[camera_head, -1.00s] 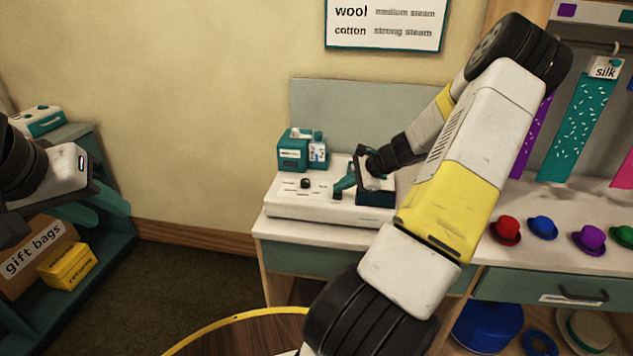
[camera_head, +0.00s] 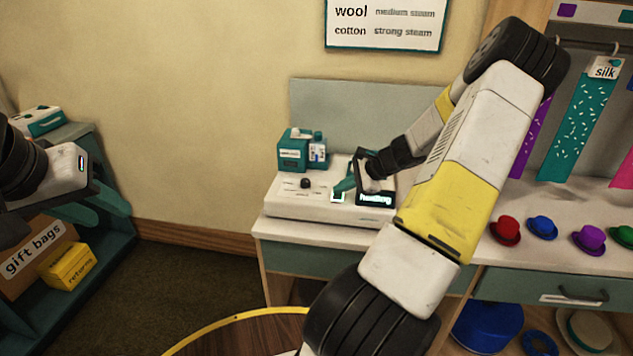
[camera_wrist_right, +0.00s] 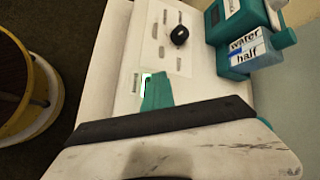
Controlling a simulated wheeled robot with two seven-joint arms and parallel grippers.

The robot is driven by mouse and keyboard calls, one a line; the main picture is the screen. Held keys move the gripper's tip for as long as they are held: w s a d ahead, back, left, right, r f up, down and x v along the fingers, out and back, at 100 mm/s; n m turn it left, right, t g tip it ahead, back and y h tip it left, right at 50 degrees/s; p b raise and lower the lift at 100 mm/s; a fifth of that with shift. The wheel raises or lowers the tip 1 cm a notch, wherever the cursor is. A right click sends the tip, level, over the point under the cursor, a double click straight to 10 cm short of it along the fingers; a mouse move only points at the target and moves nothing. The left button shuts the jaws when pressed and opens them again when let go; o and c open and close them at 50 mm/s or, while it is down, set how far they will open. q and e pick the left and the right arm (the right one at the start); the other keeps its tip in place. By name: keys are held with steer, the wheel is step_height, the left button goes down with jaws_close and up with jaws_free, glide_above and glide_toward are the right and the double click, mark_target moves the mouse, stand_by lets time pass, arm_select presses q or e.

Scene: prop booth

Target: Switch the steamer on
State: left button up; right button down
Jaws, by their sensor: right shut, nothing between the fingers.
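The steamer (camera_head: 290,207) is a white box on the counter with a black knob (camera_head: 305,183), which also shows in the wrist view (camera_wrist_right: 180,35). Its power switch (camera_head: 337,197) glows white; in the wrist view the switch (camera_wrist_right: 146,79) shows a lit edge beside my fingertips. The display (camera_head: 374,198) is lit and seems to read "heating". My right gripper (camera_head: 343,187) is shut and empty, its teal fingertips at the switch, partly covering it. Whether they still touch it I cannot tell.
Small coloured hats (camera_head: 542,227) line the counter at right. A teal shelf with boxes (camera_head: 68,268) stands at left.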

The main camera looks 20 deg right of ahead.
mark_target(341, 195)
steer(key=shift+s, duration=0.1)
steer(key=shift+r, duration=3.35)
steer(key=shift+d, duration=0.1)
